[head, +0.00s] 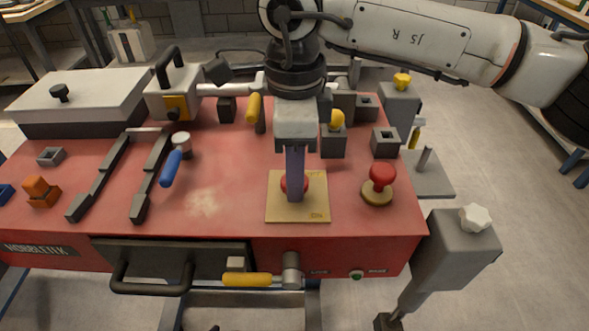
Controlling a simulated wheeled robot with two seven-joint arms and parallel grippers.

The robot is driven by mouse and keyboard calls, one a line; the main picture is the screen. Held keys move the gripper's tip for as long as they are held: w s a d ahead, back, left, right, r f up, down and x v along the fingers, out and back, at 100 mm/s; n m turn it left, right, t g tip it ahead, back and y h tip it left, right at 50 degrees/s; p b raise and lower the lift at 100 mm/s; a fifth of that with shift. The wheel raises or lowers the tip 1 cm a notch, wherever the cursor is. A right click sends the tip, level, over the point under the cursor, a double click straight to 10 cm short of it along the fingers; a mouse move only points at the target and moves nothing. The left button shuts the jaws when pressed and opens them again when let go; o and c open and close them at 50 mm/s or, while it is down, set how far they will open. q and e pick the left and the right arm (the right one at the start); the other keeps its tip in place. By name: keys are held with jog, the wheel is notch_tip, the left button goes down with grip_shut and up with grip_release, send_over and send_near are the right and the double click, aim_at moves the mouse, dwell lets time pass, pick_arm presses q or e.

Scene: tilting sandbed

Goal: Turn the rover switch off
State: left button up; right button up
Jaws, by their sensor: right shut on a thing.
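A square yellow plate (313,209) with small markings I cannot read lies on the red bench top. A red knob (305,184) sits at its middle, mostly hidden. My right gripper (295,196) reaches straight down over the plate from above. Its fingers are shut on the red knob, whose red shows on both sides of them. How far the knob is turned is hidden. No label naming the rover switch can be read. My left gripper is out of view.
A red mushroom button (382,176) stands close on the right. A blue-handled lever (171,168) and dark rails (98,177) are on the left. Grey blocks and yellow knobs stand behind. A yellow handle (247,279) and a drawer (170,258) are on the front face.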

jog(key=o, duration=1)
jog(key=shift+o, duration=0.2)
jog(key=shift+r, duration=0.1)
notch_tip(320, 180, up, 10)
jog(key=shift+p, duration=0.3)
jog(key=shift+r, duration=0.1)
